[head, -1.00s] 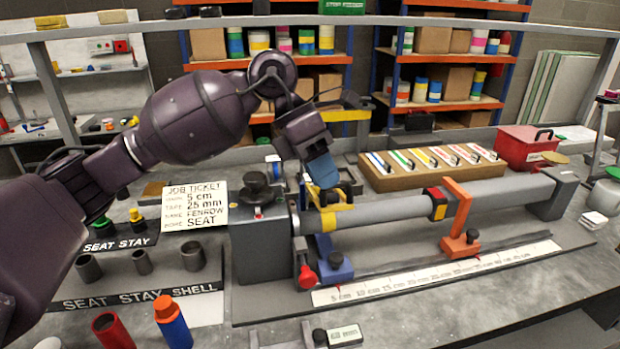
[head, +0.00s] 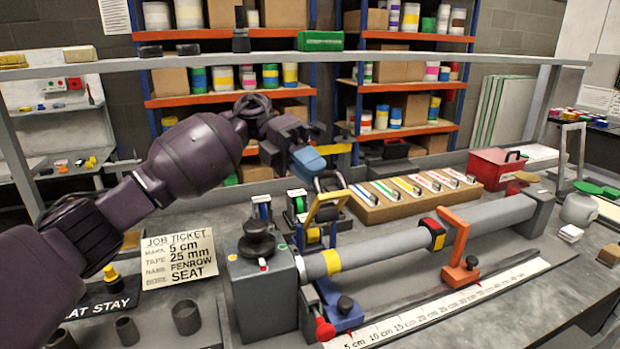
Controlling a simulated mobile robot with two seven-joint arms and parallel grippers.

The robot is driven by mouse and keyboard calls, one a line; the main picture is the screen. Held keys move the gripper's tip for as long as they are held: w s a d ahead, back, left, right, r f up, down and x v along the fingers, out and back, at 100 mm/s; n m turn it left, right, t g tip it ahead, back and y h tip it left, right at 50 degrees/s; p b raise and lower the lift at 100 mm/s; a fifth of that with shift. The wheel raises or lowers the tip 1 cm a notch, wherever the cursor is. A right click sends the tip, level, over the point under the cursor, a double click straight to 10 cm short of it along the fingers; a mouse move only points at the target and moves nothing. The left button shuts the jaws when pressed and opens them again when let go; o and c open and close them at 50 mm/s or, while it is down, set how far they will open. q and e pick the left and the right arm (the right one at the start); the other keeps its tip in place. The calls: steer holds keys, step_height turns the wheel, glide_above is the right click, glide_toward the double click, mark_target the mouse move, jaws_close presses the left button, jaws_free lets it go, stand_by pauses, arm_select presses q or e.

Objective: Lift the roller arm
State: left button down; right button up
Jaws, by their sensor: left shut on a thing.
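The roller arm (head: 327,197) is a yellow frame with a black grip loop (head: 343,184) at its top. It stands up, slightly tilted, behind the near-left end of the long grey tube (head: 395,246). My left gripper (head: 314,166), with blue fingers, is at the top of the roller arm and shut on its black grip. The exact contact is partly hidden by the fingers. The tube runs from the dark grey block (head: 263,296) to the end support on the right. My right gripper is not in view.
An orange bracket (head: 459,245) straddles the tube beside a red-and-black collar. A blue clamp (head: 342,312) and a white scale (head: 440,307) lie in front. Tape reels (head: 297,205) and a wooden rack (head: 400,207) stand behind. A job ticket (head: 180,257) is on the left.

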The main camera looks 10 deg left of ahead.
arm_select(q)
steer(key=shift+w+a+r+g+h, duration=0.15)
steer(key=shift+w+a+g+h, duration=0.25)
steer(key=shift+w, duration=0.1)
steer(key=c, duration=1.2)
jaws_free()
steer(key=shift+o, duration=0.2)
steer(key=shift+w, duration=0.1)
